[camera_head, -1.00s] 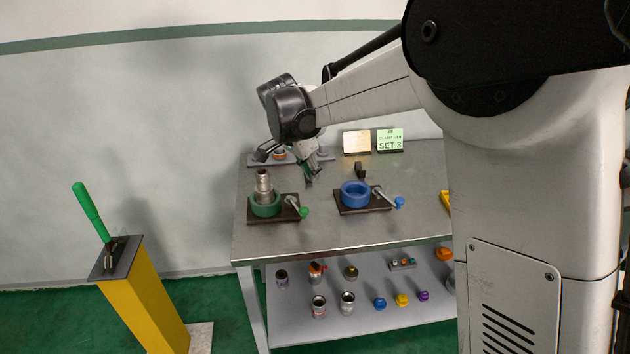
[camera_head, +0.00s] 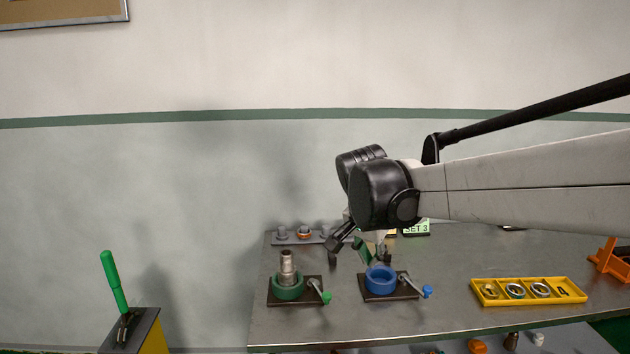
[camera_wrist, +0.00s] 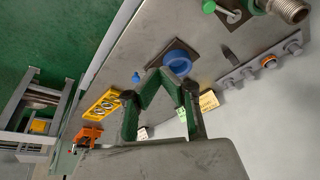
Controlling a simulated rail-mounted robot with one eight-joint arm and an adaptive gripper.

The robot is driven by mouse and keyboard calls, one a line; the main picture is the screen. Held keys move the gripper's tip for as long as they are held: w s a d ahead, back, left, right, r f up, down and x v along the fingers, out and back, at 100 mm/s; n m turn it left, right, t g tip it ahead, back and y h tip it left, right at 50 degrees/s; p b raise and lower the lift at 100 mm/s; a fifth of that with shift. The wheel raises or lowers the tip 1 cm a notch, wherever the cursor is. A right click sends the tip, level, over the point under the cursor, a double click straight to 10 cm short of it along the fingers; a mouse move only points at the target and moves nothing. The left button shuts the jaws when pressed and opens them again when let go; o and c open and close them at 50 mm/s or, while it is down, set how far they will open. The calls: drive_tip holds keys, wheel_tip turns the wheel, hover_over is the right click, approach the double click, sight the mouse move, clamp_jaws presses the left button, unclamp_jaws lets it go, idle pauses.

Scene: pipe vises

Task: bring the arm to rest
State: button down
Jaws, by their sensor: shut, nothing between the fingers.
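My gripper (camera_head: 360,248) hangs above the back of the steel table in the head view, behind the two vises. In the wrist view its green and dark fingers (camera_wrist: 165,80) come together at the tips, with nothing between them. The green vise (camera_head: 288,292) stands at the left of the table with a metal pipe fitting (camera_head: 287,266) upright in it. The blue vise (camera_head: 380,281) to its right looks empty; it also shows in the wrist view (camera_wrist: 178,60), beyond the fingertips.
A yellow tray (camera_head: 528,301) with several rings lies at the right front. An orange stand (camera_head: 608,262) is at the far right. A rack with fittings (camera_head: 303,238) and a SET 3 card (camera_head: 416,228) stand at the back. A green lever (camera_head: 114,283) rises left of the table.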

drive_tip(key=s+d+f+n+t+y, duration=0.1)
drive_tip(key=s+d+n+t, duration=0.1)
drive_tip(key=s, duration=1)
drive_tip(key=s+d+f+n+t+y, duration=0.1)
drive_tip(key=s+d+n, duration=0.4)
drive_tip(key=s, duration=0.7)
drive_tip(key=shift+d+f+n+t, duration=0.2)
drive_tip(key=shift+d+n+t, duration=0.1)
drive_tip(key=shift+d+t, duration=0.15)
drive_tip(key=shift+s, duration=0.1)
